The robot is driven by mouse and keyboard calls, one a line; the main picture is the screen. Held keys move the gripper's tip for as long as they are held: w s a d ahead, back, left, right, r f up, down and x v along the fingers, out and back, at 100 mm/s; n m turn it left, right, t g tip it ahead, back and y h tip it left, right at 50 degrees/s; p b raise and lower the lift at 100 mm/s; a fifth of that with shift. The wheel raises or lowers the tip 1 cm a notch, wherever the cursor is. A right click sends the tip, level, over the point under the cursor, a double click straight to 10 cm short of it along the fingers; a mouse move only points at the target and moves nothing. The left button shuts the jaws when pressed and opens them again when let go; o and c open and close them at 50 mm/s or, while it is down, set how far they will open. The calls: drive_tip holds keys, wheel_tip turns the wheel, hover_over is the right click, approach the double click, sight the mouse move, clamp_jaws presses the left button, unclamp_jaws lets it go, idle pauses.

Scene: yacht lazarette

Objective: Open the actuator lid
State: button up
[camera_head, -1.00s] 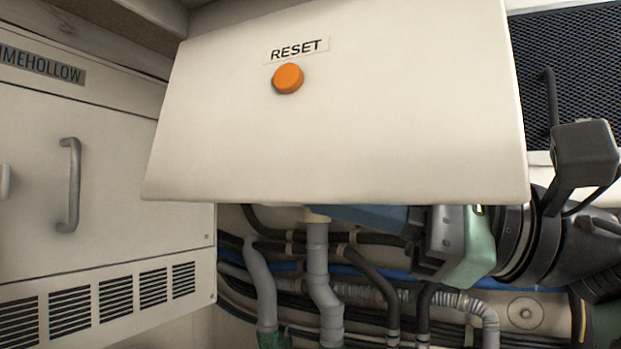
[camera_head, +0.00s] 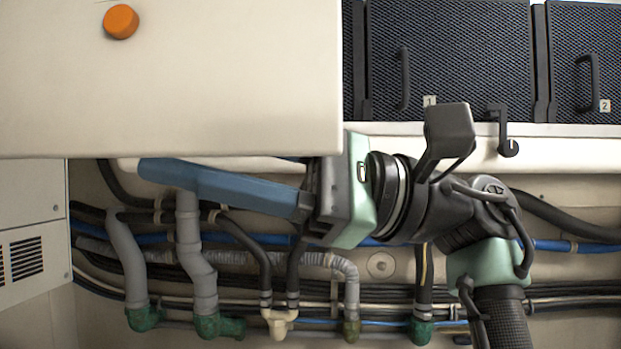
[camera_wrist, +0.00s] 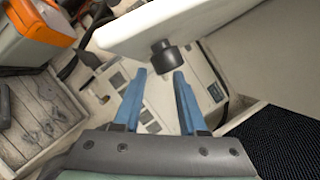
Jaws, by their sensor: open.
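A cream box-like panel (camera_head: 200,95) with an orange button (camera_head: 121,21) fills the upper left of the head view; I cannot tell whether it is the actuator lid. My gripper (camera_head: 150,169) is just below its bottom edge, with blue fingers pointing left. In the wrist view my gripper (camera_wrist: 160,74) is open with nothing between its fingers. A short dark cylindrical knob (camera_wrist: 167,58) shows just beyond the fingertips, at the underside of a white panel (camera_wrist: 150,28). I see no clear contact between fingers and knob. No part labelled actuator is readable.
Grey pipes (camera_head: 197,270) and cables run along the wall below and behind my arm. Mesh-front lockers (camera_head: 450,60) with handles are at the upper right. A vented white cabinet (camera_head: 32,250) is at the left. An orange and grey case (camera_wrist: 38,30) and wooden crate (camera_wrist: 40,115) show in the wrist view.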

drive_tip(key=v, duration=0.9)
